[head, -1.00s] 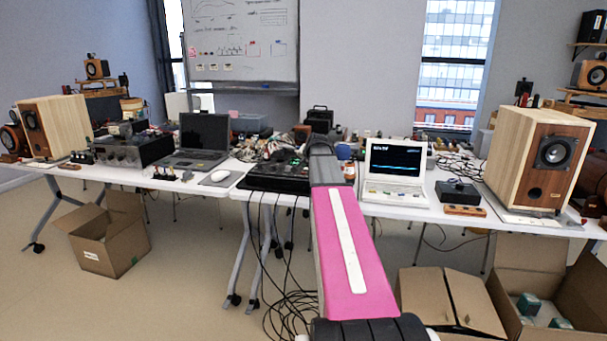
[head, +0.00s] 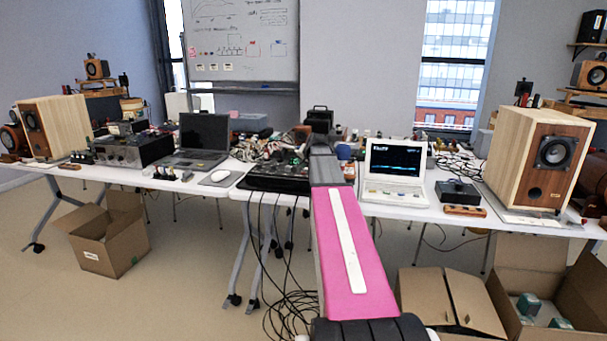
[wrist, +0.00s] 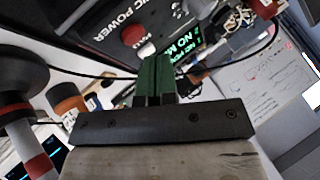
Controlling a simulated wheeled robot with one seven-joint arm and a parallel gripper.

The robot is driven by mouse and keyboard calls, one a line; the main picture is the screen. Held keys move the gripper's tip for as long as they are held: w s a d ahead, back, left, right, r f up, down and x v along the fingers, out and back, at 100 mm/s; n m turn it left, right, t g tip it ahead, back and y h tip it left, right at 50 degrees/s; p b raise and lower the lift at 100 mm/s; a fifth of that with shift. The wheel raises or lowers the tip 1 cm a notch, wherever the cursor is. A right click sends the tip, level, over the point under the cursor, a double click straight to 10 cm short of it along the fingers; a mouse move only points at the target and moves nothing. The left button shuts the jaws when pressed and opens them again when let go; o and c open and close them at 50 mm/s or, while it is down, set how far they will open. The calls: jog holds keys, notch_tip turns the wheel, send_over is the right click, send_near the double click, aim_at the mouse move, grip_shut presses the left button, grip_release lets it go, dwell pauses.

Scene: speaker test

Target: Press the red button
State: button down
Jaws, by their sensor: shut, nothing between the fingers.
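A round red button (wrist: 131,35) shows in the wrist view on a black panel beside white "MIC POWER" lettering. My gripper (wrist: 154,60) has its two green fingers shut together with nothing between them. Its fingertips appear just right of and below the button in the picture. A small white and red part (wrist: 144,48) sits between them, and I cannot tell whether anything touches. In the head view the black device (head: 275,181) stands on the table, with my arm reaching over the table beside it. The button and fingertips cannot be made out there.
A green-lit display (wrist: 188,55) is right of the fingers in the wrist view. In the head view a white laptop (head: 396,190), a dark laptop (head: 203,134) and a wooden speaker (head: 527,150) stand on the tables. Cables hang below. Open cardboard boxes (head: 108,240) lie on the floor.

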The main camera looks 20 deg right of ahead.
aim_at(305, 173)
jog(key=shift+f, duration=0.15)
dwell(0.5)
jog(key=shift+f, duration=0.3)
jog(key=shift+f, duration=0.45)
dwell(0.9)
jog(key=shift+r, duration=0.95)
notch_tip(305, 173, up, 6)
dwell(0.6)
dwell(0.4)
